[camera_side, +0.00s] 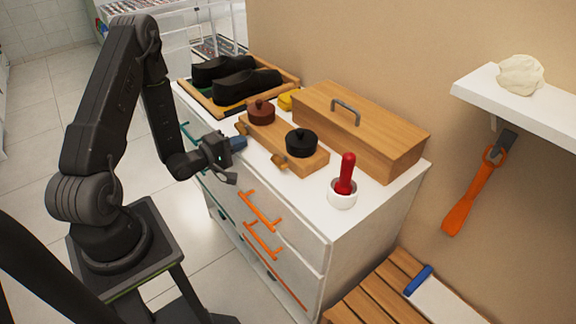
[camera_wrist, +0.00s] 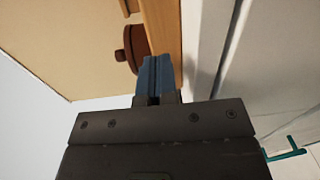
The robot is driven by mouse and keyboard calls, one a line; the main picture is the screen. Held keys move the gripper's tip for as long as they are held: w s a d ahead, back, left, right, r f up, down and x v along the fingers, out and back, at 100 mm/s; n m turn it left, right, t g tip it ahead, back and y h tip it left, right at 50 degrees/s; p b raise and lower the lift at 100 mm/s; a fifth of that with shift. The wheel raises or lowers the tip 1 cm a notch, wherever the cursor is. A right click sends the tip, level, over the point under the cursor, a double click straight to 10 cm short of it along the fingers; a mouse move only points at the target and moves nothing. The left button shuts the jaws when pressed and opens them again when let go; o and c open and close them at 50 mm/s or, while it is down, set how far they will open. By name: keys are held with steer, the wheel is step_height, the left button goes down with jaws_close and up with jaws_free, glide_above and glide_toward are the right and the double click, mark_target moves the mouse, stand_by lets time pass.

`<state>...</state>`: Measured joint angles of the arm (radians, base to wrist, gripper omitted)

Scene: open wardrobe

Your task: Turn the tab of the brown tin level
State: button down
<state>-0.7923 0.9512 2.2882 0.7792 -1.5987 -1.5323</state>
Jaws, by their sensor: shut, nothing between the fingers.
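The brown tin (camera_side: 261,112) is round with a small knob on its lid and sits at the left end of a wooden block on the white dresser. It also shows in the wrist view (camera_wrist: 136,44), left of my fingertips. A small tan tab (camera_side: 241,128) sticks out at the block's front by the brown tin; its exact tilt is hard to tell. My gripper (camera_side: 238,143) has blue fingers, shut and empty, just in front of the block near this tab. In the wrist view my gripper (camera_wrist: 156,72) overlaps the block's edge; contact cannot be told.
A black tin (camera_side: 302,143) stands at the block's right end, with another tan tab (camera_side: 279,161) in front. A wooden box (camera_side: 375,135) stands behind, a tray with black shoes (camera_side: 247,85) at left, and a white cup (camera_side: 342,198) with a red-handled thing at right.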

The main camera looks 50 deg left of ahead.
steer(key=shift+w+a+r+m+t, duration=0.1)
steer(key=shift+w+r+m+t, duration=0.15)
steer(key=shift+r, duration=0.25)
steer(key=shift+w+a+r+m+t, duration=0.1)
steer(key=shift+w+r+m, duration=0.05)
steer(key=shift+w+r, duration=0.25)
steer(key=shift+r, duration=0.1)
steer(key=shift+d, duration=0.15)
steer(key=shift+s+d, duration=0.15)
steer(key=shift+d, duration=0.15)
steer(key=s, duration=0.6)
steer(key=shift+f, duration=0.25)
